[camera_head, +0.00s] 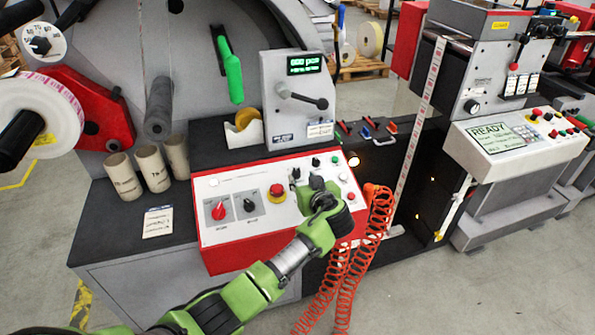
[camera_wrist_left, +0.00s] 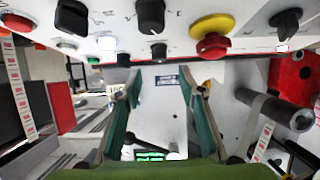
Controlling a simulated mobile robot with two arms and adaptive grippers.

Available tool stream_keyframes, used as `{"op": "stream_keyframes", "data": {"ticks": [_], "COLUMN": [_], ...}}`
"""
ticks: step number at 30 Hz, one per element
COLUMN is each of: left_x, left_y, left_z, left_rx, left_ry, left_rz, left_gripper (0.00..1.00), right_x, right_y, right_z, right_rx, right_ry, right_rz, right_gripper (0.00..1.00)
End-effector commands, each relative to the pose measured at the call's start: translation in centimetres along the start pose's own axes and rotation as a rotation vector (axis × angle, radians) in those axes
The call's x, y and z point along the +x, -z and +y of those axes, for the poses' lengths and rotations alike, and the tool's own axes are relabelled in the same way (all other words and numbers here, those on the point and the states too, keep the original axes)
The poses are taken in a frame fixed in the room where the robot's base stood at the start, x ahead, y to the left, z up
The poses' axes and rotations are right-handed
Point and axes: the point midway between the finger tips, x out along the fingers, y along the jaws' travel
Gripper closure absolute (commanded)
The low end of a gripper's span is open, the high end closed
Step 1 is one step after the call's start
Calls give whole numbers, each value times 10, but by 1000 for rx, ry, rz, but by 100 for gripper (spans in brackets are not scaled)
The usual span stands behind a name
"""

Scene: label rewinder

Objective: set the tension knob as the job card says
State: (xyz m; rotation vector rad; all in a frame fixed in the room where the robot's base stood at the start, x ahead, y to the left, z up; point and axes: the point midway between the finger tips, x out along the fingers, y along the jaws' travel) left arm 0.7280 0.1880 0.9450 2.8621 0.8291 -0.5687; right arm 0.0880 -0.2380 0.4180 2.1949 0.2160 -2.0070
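A white dial with a black knob (camera_head: 40,45) and numbers around its rim sits at the upper left. The red-framed control panel (camera_head: 225,245) carries several black knobs, including one (camera_head: 249,205) beside a red mushroom button (camera_head: 277,193). No knob's label is readable, so I cannot tell which is the tension knob. A small written card (camera_head: 158,222) lies on the dark bench; its text is too small to read. My left gripper (camera_head: 308,188) is over the panel's right half. In the wrist view its fingers (camera_wrist_left: 160,92) are spread and empty, below a black knob (camera_wrist_left: 150,15). My right gripper is out of view.
Several cardboard cores (camera_head: 153,168) stand on the bench, left of the panel. A coiled orange hose (camera_head: 378,225) hangs right of my left arm. A counter box with a lever (camera_head: 303,99) rises behind the panel. A second machine panel (camera_head: 515,140) stands at right.

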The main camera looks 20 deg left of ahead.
Motion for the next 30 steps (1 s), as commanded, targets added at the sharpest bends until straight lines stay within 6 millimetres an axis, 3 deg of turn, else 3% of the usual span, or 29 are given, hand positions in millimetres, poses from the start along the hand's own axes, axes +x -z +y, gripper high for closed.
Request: {"op": "stream_keyframes", "data": {"ticks": [9,15,30], "left_x": [44,62,71], "left_y": [1,0,0], "left_z": [0,1,0], "left_rx": [2,1,0], "left_ry": [1,0,-1], "left_rz": [-1,0,-1], "left_gripper": [64,64,64], "right_x": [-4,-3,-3], "right_y": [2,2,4], "right_z": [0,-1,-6], "right_rx": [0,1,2], "right_ry": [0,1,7], "right_rz": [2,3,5], "right_gripper": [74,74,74]}}
